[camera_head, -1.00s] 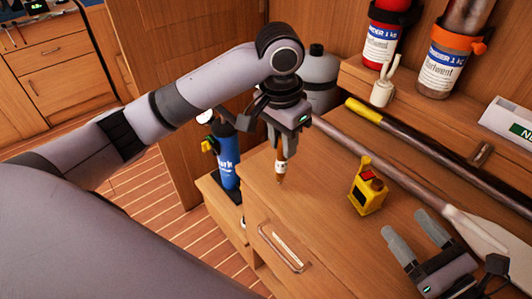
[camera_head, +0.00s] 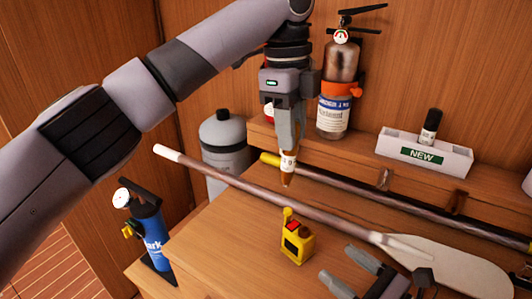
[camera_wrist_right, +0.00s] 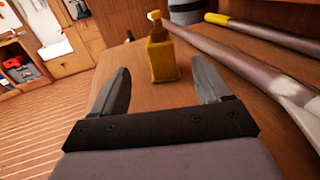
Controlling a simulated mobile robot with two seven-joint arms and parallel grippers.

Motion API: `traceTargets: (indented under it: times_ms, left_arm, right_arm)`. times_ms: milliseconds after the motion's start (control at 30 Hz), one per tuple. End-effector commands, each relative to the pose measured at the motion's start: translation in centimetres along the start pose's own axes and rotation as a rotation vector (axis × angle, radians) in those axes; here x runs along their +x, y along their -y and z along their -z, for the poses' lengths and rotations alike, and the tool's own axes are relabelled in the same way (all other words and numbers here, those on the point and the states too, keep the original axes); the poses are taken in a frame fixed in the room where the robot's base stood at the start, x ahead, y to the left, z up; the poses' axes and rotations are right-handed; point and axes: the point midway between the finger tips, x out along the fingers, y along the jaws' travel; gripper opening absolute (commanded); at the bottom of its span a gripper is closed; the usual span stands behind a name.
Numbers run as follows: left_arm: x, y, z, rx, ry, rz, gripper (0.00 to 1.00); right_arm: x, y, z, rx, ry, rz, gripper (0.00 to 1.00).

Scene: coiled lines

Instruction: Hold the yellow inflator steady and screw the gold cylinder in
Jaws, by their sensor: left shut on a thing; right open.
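The yellow inflator (camera_head: 297,246) stands upright on the wooden top, with a red patch and dark panel on it. The gold cylinder (camera_head: 287,178) has a white label band and hangs upright, narrow end down. My left gripper (camera_head: 288,146) is shut on its upper part. In the head view the cylinder's tip appears just above the inflator, apart from it. My right gripper (camera_head: 347,269) is open and empty, to the right of the inflator. In the right wrist view the inflator (camera_wrist_right: 163,60) is ahead, between the open fingers (camera_wrist_right: 162,78), with nothing gripped.
A long paddle (camera_head: 270,202) lies behind the inflator, with a yellow-ended pole (camera_head: 345,187) beyond it. A white "NEW" box (camera_head: 425,153) and an extinguisher (camera_head: 335,105) are on the back ledge. A grey tank (camera_head: 224,155) and a blue bottle (camera_head: 151,240) stand to the left.

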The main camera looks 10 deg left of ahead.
Motion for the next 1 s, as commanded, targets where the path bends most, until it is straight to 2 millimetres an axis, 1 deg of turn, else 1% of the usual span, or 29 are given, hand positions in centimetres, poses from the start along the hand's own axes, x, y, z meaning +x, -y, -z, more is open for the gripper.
traceTargets:
  times_ms: [33,100,200,300,433,567,667,767,867,1000]
  left_arm:
    - [-1.1,0.2,0.9,0.070,0.002,-0.004,0.00]
    - [-2.4,0.3,1.9,0.167,0.003,-0.013,0.00]
    - [-3.9,0.4,3.1,0.291,0.003,-0.027,0.00]
    - [-5.0,0.3,4.0,0.383,0.002,-0.036,0.00]
    - [-5.8,0.3,4.5,0.453,0.002,-0.044,0.00]
    - [-6.2,0.2,4.8,0.485,0.000,-0.048,0.00]
    - [-6.3,0.2,4.9,0.495,0.000,-0.049,0.00]
    - [-6.3,0.2,4.9,0.496,0.000,-0.049,0.00]
    - [-6.3,0.2,4.9,0.495,0.000,-0.049,0.00]
    - [-6.3,0.2,4.8,0.494,0.000,-0.048,0.00]
  right_arm:
    - [0.0,0.0,0.0,0.000,0.000,0.000,0.77]
    - [0.0,0.0,0.0,0.000,0.000,0.000,0.77]
    - [0.0,0.0,0.0,0.000,0.000,0.000,0.77]
    - [0.0,0.0,0.0,0.000,0.000,0.000,0.77]
    - [0.0,0.0,0.0,0.000,0.000,0.000,0.77]
    - [0.1,0.0,0.0,0.000,0.000,0.000,0.77]
    - [0.5,0.0,0.0,0.000,0.001,0.000,0.77]
    - [1.6,0.0,0.0,0.001,0.002,0.000,0.77]
    - [3.4,0.0,-0.2,0.000,0.004,-0.001,0.77]
    - [6.2,0.0,-0.2,0.001,0.004,0.000,0.77]
